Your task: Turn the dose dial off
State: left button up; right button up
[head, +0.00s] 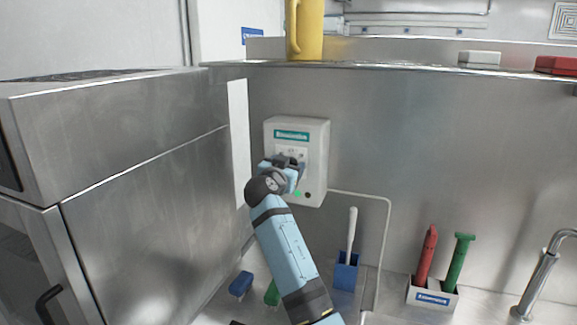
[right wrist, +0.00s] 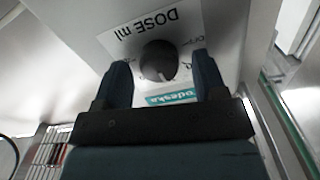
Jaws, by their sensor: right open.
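The dose dial (right wrist: 158,61) is a round dark knob with a pale pointer mark, under the printed words "DOSE ml", in the right wrist view. It sits on a white wall-mounted box (head: 313,135) with a teal label, seen mid-left in the head view. There my right gripper and wrist hide the dial. My right gripper (right wrist: 162,84) is open, with one dark finger on each side of the dial. I cannot tell whether the fingers touch it. My left gripper is not in view.
A steel cabinet (head: 140,170) stands close on the left. A steel shelf above holds a yellow jug (head: 305,30). Below right are a blue holder (head: 345,272) with a white-handled tool, a rack (head: 432,296) with red and green tools, and a tap (head: 540,280).

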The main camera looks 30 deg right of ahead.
jog(key=c, duration=0.9)
jog(key=n+p, duration=1.1)
jog(key=n, duration=0.8)
jog(key=shift+w+a+n, duration=0.1)
jog(key=shift+w+n, duration=0.05)
jog(key=shift+n, duration=0.25)
